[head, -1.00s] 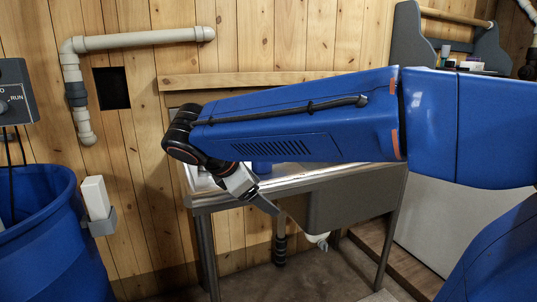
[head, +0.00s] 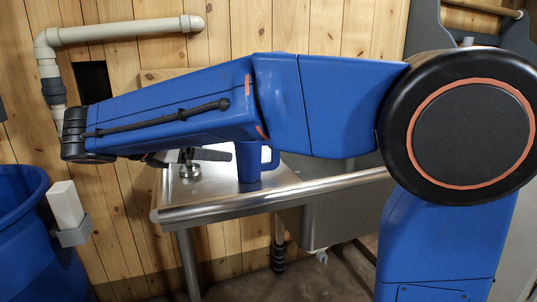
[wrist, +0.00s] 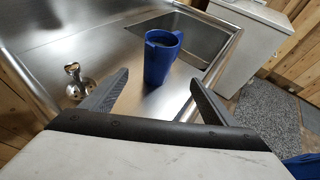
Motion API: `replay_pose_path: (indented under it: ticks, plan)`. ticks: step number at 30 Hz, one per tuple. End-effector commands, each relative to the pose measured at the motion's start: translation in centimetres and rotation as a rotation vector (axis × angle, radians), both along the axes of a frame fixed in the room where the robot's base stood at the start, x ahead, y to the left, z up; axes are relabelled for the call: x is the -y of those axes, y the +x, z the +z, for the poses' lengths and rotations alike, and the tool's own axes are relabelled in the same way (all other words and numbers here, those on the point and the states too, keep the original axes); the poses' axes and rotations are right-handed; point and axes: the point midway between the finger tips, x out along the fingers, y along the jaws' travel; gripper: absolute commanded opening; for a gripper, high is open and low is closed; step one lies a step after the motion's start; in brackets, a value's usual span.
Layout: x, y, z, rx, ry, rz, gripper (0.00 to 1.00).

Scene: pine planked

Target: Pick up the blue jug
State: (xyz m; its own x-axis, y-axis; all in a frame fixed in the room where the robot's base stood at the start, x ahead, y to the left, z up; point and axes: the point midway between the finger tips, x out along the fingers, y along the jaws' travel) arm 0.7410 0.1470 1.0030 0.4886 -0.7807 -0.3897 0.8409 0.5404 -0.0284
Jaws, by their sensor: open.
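The blue jug (wrist: 162,60) stands upright on the steel sink top, beside the basin, in the wrist view. Its opening faces up. In the head view the jug (head: 248,166) shows below my arm, its handle on the right and its top hidden by the arm. My gripper (wrist: 158,80) is open and empty. In the wrist view its two fingers point toward the jug, one on each side in the picture, with the jug lying beyond them. The fingers do not appear to touch it. In the head view the gripper is mostly hidden behind my arm.
A metal tap fitting (wrist: 75,82) stands on the sink top left of the jug. The sink basin (wrist: 188,38) lies behind the jug. A rounded rail (head: 270,200) runs along the sink's front edge. A blue bin (head: 35,235) stands at the left.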

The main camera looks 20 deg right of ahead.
Motion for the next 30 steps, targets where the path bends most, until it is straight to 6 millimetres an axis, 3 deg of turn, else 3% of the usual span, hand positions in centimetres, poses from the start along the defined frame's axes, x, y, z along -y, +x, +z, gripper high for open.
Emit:
replay_pose_path:
  ticks: [5,21,30]
  plan:
    - [0.1,0.3,-0.1,-0.004,-0.012,0.005,0.8]
    - [7.1,4.7,-3.6,-0.004,-0.011,0.002,0.8]
    - [9.1,6.0,-4.6,-0.002,-0.011,0.005,0.8]
